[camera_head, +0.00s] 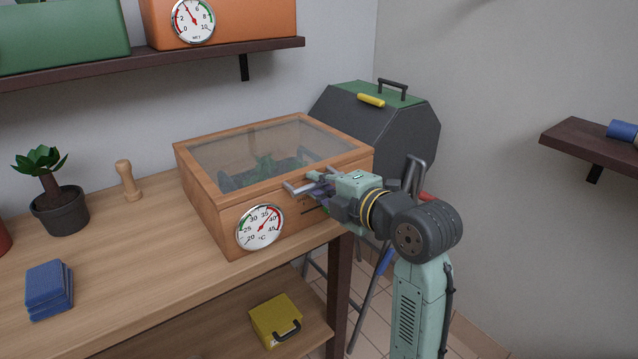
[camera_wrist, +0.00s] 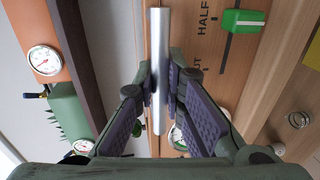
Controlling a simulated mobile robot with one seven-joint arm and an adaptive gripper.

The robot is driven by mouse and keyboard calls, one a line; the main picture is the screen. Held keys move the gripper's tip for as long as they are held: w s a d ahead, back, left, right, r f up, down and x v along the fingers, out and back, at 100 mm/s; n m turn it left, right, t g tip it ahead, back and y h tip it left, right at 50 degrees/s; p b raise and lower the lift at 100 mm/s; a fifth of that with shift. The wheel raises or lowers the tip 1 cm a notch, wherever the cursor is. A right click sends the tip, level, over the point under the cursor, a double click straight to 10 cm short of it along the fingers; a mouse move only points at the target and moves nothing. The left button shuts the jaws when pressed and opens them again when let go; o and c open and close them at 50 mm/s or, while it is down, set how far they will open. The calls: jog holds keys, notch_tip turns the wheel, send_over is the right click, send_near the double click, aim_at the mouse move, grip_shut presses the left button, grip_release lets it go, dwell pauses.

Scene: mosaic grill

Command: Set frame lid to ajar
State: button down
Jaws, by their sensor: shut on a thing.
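The frame is a wooden box with a glass-topped lid (camera_head: 270,150) on the wooden table. The lid looks down on the box, and dark green plants show through the glass. A metal bar handle (camera_head: 300,187) runs along the front of the lid; it also shows in the wrist view (camera_wrist: 160,30). My gripper (camera_head: 322,186) is at the front of the box, its fingers (camera_wrist: 162,88) closed on both sides of the handle. A green slider (camera_wrist: 243,20) sits in a dark slot on the box front beside the lettering "HALF". A round temperature dial (camera_head: 260,227) is on the front.
A potted plant (camera_head: 48,195), a wooden peg (camera_head: 129,180) and blue cloths (camera_head: 49,288) stand left on the table (camera_head: 150,255). A dark grill (camera_head: 385,125) stands behind the box. A shelf (camera_head: 150,65) hangs above at left. A yellow box (camera_head: 276,320) lies below.

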notch_tip(320, 180, up, 14)
jog(key=w+a+p, duration=0.2)
jog(key=p, duration=0.3)
jog(key=shift+w+r, duration=0.15)
jog(key=shift+w, duration=0.2)
jog(key=c, duration=1.7)
grip_release()
jog(key=shift+o, duration=0.2)
jog(key=v, duration=1.2)
